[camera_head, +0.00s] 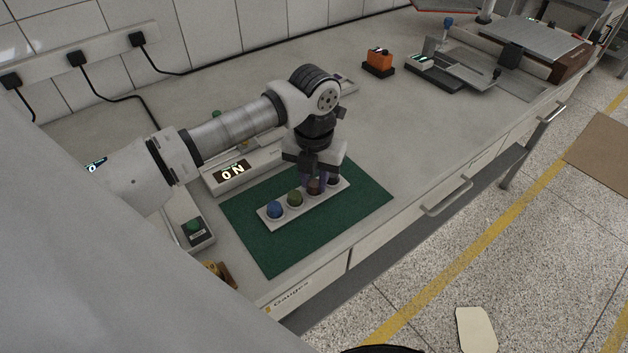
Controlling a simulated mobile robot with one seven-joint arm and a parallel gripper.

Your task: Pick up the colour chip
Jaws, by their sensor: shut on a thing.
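A pale tray (302,206) lies on a green mat (268,247) and holds a row of small round colour chips. A blue chip (275,210) is at the left end and an olive-green chip (295,198) is beside it. A reddish-brown chip (314,188) is third. A dark chip (334,180) is at the right end, partly hidden. My gripper (316,185) points down over the tray with its fingers around the reddish-brown chip, shut on it. The fingers cover part of this chip. I cannot tell whether it is clear of the tray.
A box with a lit display (232,171) stands behind the mat. A small box with a green button (194,229) is to the left. An orange device (378,61) and a metal instrument (465,68) stand farther back. The bench's front edge is close to the mat; its right side is mostly clear.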

